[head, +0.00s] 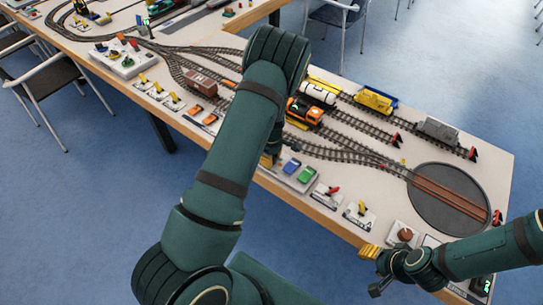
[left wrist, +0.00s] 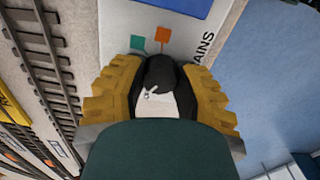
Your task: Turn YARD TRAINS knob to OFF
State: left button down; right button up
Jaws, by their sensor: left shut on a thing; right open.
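The black YARD TRAINS knob (left wrist: 160,72) shows between the yellow fingers of my left gripper (left wrist: 160,90) in the left wrist view. The fingers are shut on it, one on each side. Its pale panel (left wrist: 190,45) bears a green mark, an orange mark and the letters AINS; the rest of the label is hidden. Which mark the knob points to I cannot tell. In the head view my left arm largely covers this gripper (head: 267,160), and the knob is hidden. My right gripper (head: 374,270) is open and empty at the table's front edge, lower right.
A control panel (head: 297,171) with blue and green buttons lies beside my left gripper. Levers stand along the front edge. Tracks with an orange locomotive (head: 304,111) and wagons lie behind. A turntable (head: 449,198) is at right, near a brown round button (head: 404,235).

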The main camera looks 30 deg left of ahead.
pick_arm(q)
jog(key=shift+n+p, duration=0.45)
jog(key=shift+n, duration=1.15)
jog(key=c, duration=0.6)
grip_release()
notch_tip(320, 180, up, 12)
